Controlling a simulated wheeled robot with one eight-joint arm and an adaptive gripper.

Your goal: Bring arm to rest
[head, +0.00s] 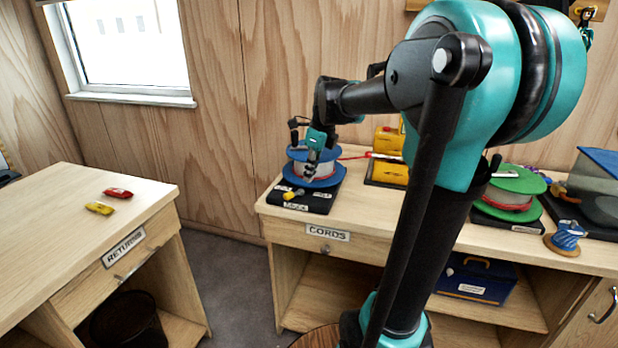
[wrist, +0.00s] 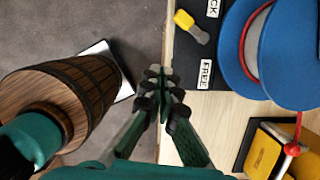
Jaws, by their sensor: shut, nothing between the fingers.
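My gripper (head: 311,172) is in front of the blue spool (head: 327,168) on the left part of the cords bench (head: 345,222) in the head view. In the wrist view my gripper (wrist: 160,74) has its fingertips together with nothing between them, over the bench's edge. The blue spool (wrist: 290,50) is to its right, apart from it. A yellow lever (wrist: 190,24) lies on the spool's black base (wrist: 200,52), between a label partly cut off and one reading FREE. My arm reaches left across the bench, bent at the elbow.
A red cord runs from the blue spool to a yellow device (head: 389,141). A green spool (head: 508,181) and a small blue spool (head: 566,236) stand right. The returns table (head: 60,215) holds a red item (head: 118,193) and a yellow item (head: 99,208). Floor shows between the furniture.

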